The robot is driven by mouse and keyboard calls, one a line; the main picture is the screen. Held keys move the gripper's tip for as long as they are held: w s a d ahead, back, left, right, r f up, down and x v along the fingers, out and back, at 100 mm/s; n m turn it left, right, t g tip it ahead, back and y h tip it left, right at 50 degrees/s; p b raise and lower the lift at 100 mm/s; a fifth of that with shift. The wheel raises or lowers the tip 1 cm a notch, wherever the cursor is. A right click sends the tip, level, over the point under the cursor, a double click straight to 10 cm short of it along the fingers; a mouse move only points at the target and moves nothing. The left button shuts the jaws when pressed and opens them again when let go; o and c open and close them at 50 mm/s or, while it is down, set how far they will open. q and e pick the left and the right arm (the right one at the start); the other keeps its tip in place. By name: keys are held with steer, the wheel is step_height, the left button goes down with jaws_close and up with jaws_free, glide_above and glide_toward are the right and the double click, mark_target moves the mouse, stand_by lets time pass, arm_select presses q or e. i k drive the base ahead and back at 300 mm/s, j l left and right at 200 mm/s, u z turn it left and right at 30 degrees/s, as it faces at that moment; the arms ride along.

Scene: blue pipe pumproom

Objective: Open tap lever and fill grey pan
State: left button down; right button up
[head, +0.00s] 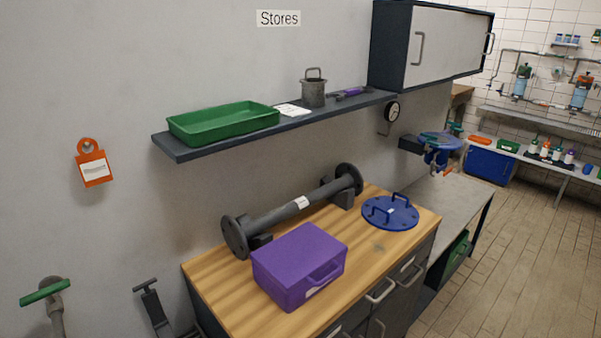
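A green lever (45,292) sits on a grey pipe fitting (57,315) at the lower left, against the wall. The fitting is cut off by the bottom edge, and its outlet does not show. A grey metal pot with a raised handle (313,91) stands upright on the wall shelf; I cannot tell whether it is the grey pan, and its inside is hidden. No other grey pan shows. Neither of my grippers is in view.
The wall shelf (183,152) also holds a green tray (225,122). Below, the wooden worktop (215,277) bears a purple box (298,267), a flanged pipe (285,212) and a blue disc (390,212). A dark T-handled item (150,303) stands right of the lever. Floor (520,260) is clear at right.

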mark_target(47, 292)
steer(key=u, duration=1.65)
